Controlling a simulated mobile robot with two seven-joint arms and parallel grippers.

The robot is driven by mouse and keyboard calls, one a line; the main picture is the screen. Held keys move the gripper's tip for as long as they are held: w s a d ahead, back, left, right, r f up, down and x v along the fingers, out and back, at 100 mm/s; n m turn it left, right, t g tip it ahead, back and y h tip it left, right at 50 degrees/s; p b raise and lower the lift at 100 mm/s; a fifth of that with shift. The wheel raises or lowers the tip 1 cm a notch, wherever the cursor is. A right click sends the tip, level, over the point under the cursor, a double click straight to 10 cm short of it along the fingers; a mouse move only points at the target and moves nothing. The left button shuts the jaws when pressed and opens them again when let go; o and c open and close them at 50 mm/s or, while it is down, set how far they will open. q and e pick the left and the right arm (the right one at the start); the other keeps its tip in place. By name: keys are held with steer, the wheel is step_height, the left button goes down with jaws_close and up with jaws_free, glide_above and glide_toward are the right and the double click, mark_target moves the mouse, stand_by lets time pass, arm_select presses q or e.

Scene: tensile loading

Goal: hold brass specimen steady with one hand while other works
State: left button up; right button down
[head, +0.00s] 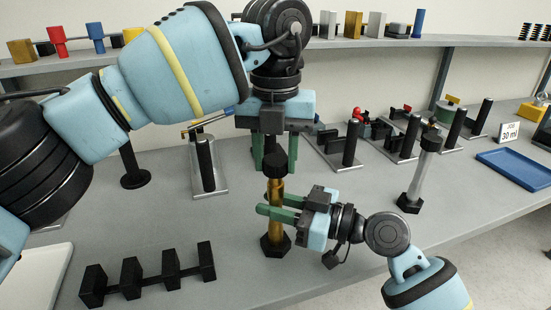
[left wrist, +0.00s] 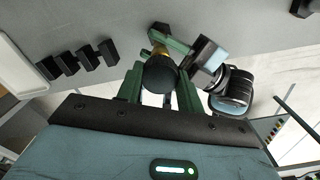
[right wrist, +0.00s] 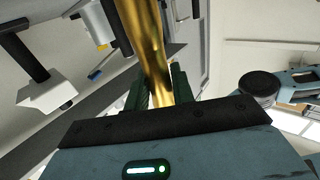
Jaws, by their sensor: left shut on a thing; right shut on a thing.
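The brass specimen (head: 276,213) stands upright on a black hexagonal base (head: 275,246) near the middle of the table. A round black cap (head: 275,166) sits at its top. My left gripper (head: 275,155) comes down from above and is shut on the cap, which also shows between its fingers in the left wrist view (left wrist: 160,76). My right gripper (head: 272,206) reaches in level from the right and is shut on the brass shaft, seen large in the right wrist view (right wrist: 148,45). The contact on the far side of the shaft is hidden.
A black rack (head: 150,281) with several uprights lies at the front left. A grey post on a black base (head: 422,172) stands to the right. Several metal fixtures (head: 340,150) line the back. A blue tray (head: 515,168) and a 30 ml card (head: 509,132) are at the far right.

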mark_target(276, 159)
arm_select(q)
steer(key=shift+r, duration=0.5)
steer(key=shift+r, duration=1.9)
arm_select(e)
steer(key=c, duration=1.1)
jaws_free()
arm_select(q)
steer(key=f+b, duration=0.2)
steer(key=f, duration=0.2)
steer(key=shift+w, duration=0.2)
steer(key=shift+f+b, duration=0.1)
steer(key=shift+b, duration=0.25)
arm_select(e)
steer(key=v, duration=1.2)
